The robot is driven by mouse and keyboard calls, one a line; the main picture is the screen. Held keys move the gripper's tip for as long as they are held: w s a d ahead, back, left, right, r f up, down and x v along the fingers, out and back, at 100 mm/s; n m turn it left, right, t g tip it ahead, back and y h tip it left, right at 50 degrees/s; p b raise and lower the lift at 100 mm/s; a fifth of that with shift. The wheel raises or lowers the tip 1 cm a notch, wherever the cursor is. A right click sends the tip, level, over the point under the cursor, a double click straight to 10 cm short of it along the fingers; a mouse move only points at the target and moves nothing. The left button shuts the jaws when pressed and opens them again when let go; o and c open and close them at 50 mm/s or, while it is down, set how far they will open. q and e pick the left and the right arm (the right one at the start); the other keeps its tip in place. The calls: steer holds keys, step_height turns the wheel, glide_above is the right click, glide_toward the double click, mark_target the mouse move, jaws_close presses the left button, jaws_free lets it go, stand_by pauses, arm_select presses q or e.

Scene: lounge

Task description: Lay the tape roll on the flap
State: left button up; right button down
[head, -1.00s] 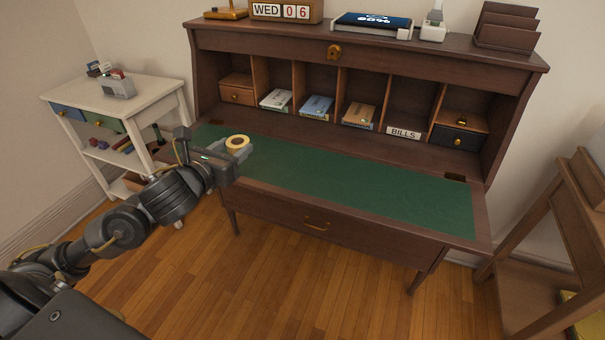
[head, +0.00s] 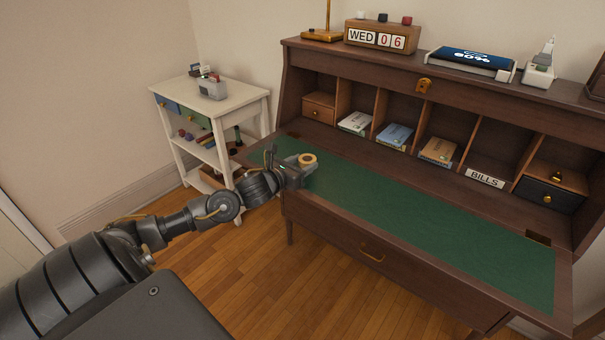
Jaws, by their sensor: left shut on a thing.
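The tape roll (head: 308,159) is a small yellow-tan ring near the left end of the desk's flap. The flap (head: 420,232) is folded down flat, with a green surface and a brown wooden edge. My left gripper (head: 303,164) reaches in over the flap's front left edge and is shut on the tape roll. Whether the roll touches the green surface or is held just above it, I cannot tell. The gripper's fingers are partly hidden by its own body. My right gripper is not in view.
Behind the flap are pigeonholes with booklets, a BILLS label (head: 485,178) and small drawers (head: 548,193). A white side table (head: 232,92) stands left of the desk. The flap's middle and right are clear. A calendar (head: 382,36) and a tablet (head: 472,60) are on top.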

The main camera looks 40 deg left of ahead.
arm_select(q)
steer(key=shift+w+a+f, duration=0.1)
steer(key=shift+f, duration=0.85)
steer(key=shift+w+a+f, duration=0.1)
steer(key=shift+f, duration=0.8)
steer(key=shift+f, duration=0.1)
steer(key=o, duration=0.9)
steer(key=shift+o, duration=0.2)
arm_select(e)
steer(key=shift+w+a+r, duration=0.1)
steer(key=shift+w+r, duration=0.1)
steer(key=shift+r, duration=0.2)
